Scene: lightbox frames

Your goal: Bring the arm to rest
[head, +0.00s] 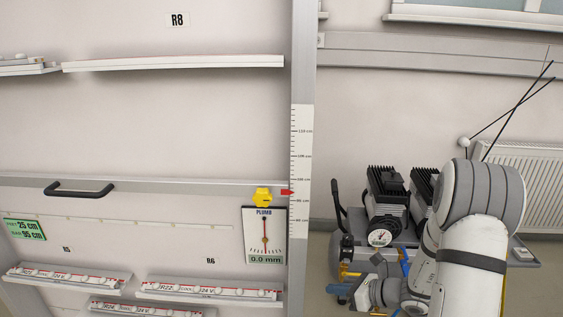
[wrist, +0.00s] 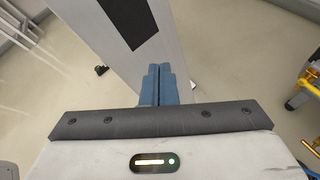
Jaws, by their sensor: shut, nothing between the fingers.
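My gripper (wrist: 158,88) shows in the wrist view, with its two blue fingers pressed together and nothing between them. It points down past a pale grey upright panel or post with a black rectangle on it, over a beige floor (wrist: 225,60). In the head view my white and grey arm stands at the lower right, bent at the elbow.
A compressor (head: 385,200) stands behind my arm, with a white radiator (head: 530,165) on the wall. At left is a framed panel with a black handle (head: 78,188), a yellow knob (head: 263,197), a plumb gauge (head: 264,236) and label-bearing ledges (head: 210,291). A scale runs up the frame post (head: 301,150).

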